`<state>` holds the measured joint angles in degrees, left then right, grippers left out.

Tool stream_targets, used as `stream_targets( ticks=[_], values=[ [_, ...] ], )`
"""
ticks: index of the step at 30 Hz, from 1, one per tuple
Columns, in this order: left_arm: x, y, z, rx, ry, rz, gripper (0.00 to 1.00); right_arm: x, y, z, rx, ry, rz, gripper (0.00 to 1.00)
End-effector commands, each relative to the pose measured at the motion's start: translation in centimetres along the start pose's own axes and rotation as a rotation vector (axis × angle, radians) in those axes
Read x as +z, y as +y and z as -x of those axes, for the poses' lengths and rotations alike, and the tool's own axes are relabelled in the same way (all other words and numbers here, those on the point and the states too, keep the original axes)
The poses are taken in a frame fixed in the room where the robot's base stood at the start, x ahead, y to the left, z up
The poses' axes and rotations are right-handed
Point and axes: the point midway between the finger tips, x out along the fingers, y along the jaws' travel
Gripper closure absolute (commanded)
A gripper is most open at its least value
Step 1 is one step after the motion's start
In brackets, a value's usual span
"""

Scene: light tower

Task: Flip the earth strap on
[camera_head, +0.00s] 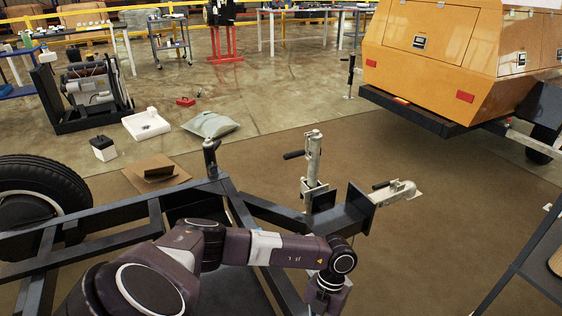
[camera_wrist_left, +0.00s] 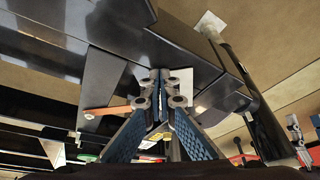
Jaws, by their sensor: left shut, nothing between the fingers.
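In the left wrist view, a flat orange-brown strip (camera_wrist_left: 110,110) with a small round pale end runs beside dark metal members. It may be the earth strap, but I cannot be sure. My left gripper (camera_wrist_left: 160,88) is shut and empty, its fingertips close to the dark frame and just right of the strip. I cannot tell whether they touch it. A pale square plate (camera_wrist_left: 181,82) shows behind the fingertips. In the head view my left arm reaches across the dark trailer frame (camera_head: 110,222); its gripper is below the picture edge. My right gripper is in neither view.
A jack post (camera_head: 313,160) and a tow coupling (camera_head: 394,192) stand on the frame beyond my arm. A tyre (camera_head: 38,205) is at left, an orange trailer cabinet (camera_head: 440,60) at back right. Open floor (camera_head: 440,165) lies between.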

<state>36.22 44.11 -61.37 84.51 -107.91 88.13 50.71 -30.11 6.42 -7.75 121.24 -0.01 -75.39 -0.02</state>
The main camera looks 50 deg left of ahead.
Motion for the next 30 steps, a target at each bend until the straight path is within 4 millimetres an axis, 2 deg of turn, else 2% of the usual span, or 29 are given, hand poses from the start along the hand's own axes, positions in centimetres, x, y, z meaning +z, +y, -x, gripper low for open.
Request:
stream_targets(
  ticks=[6, 15, 21, 30],
  values=[
    [-2.9, -1.6, -0.9, 0.074, 0.003, -0.181, 1.00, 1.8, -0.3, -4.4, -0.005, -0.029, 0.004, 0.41],
    [-5.8, -2.6, -2.2, 0.146, 0.003, -0.360, 1.00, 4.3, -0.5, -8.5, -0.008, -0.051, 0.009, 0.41],
    [-6.8, -2.9, -2.7, 0.172, 0.003, -0.425, 1.00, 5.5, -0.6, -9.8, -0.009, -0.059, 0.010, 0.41],
    [-7.2, -2.9, -2.9, 0.183, 0.002, -0.453, 1.00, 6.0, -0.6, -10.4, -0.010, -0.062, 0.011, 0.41]
  ],
)
